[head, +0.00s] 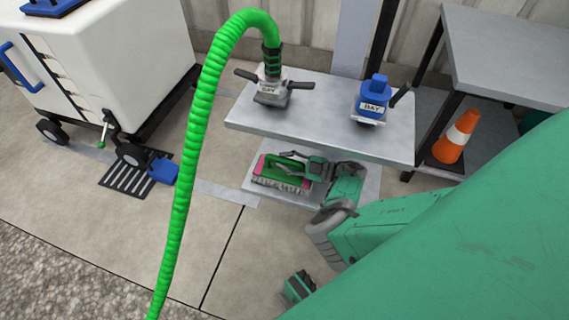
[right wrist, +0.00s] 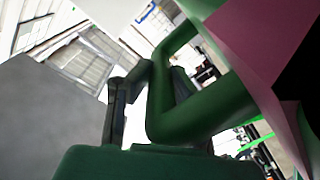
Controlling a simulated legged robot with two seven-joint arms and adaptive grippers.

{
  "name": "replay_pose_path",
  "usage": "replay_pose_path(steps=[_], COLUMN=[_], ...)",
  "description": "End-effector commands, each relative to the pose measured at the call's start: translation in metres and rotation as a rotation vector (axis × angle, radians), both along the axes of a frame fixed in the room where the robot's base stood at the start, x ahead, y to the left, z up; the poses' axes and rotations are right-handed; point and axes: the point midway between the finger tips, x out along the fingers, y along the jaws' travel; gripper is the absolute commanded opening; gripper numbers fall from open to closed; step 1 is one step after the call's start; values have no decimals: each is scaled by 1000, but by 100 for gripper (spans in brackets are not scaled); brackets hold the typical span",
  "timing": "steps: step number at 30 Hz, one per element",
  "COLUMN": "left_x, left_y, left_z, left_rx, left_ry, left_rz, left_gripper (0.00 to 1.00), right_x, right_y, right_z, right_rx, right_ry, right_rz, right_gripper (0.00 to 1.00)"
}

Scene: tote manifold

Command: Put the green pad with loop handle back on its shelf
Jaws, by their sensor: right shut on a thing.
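The green pad with loop handle (head: 268,172) has a green top, pink ends and a pale, rough underside. In the head view it is over the lower grey shelf (head: 256,198), near its left part; I cannot tell whether it touches the shelf. My right gripper (head: 291,164) reaches in from the right and is shut on the pad's handle. In the right wrist view the green loop handle (right wrist: 185,118) stands close to a dark finger, with the pad's pink side (right wrist: 265,40) at upper right. The other finger is mostly hidden. My left gripper is not in view.
The upper grey shelf (head: 320,112) overhangs the back of the lower one. It holds a grey coupling (head: 271,94) with a green hose (head: 188,150) and a blue-capped fitting (head: 372,102). A white wheeled cart (head: 110,55) stands left, an orange cone (head: 456,137) right.

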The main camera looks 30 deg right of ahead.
Motion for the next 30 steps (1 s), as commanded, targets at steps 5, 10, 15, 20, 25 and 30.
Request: replay_pose_path(steps=[5, 10, 15, 20, 25, 30], left_x=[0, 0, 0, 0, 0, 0], left_y=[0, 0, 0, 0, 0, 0], left_z=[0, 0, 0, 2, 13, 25], left_rx=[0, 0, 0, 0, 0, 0], left_ry=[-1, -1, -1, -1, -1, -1], left_rz=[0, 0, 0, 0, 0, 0], left_gripper=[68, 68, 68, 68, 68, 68], right_x=[0, 0, 0, -3, -21, -49], right_y=[0, 0, 0, -3, -20, -44], right_z=[-1, -1, -1, 0, 2, 2], right_rx=[0, 0, -1, -1, -1, -1], right_ry=[0, 1, 1, 1, 2, 1], right_rz=[0, -1, -1, -1, -2, -3], right_gripper=[0, 36, 36, 36, 36, 36])
